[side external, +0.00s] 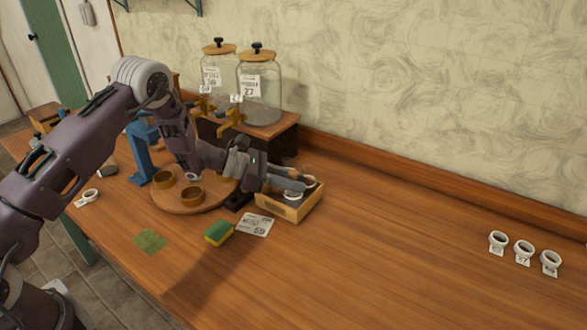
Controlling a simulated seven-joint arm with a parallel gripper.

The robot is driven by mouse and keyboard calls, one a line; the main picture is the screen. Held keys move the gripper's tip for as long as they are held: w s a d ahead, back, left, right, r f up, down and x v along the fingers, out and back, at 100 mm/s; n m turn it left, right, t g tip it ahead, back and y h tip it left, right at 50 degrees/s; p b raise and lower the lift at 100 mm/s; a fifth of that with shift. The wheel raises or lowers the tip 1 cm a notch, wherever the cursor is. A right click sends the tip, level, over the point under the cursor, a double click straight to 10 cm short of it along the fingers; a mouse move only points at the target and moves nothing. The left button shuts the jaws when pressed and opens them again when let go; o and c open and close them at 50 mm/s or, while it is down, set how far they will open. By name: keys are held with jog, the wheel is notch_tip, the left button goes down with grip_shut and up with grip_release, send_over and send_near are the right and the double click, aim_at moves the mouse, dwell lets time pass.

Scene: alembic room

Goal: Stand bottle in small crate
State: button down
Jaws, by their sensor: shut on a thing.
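The small crate (303,211) is a light wooden open box on the table, right of the round board. My gripper (300,185) reaches in from the left, with its fingers lying almost level over the crate. It is shut on the bottle, which is mostly hidden by the fingers. A pale rounded piece (310,181) shows at the fingertips, and another pale piece (292,196) shows just below them inside the crate. I cannot tell whether the bottle touches the crate floor or how upright it is.
A round board (183,204) with brown rings stands left of the crate. A sponge (218,233), a label card (256,224) and a green patch (149,241) lie in front. Glass jars (259,95) stand on a shelf behind. Small white cups (524,250) sit far right; the table between is clear.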

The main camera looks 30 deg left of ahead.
jog(key=shift+f, duration=0.2)
jog(key=shift+f, duration=0.1)
jog(key=c, duration=1.2)
grip_release()
jog(key=shift+c, duration=0.2)
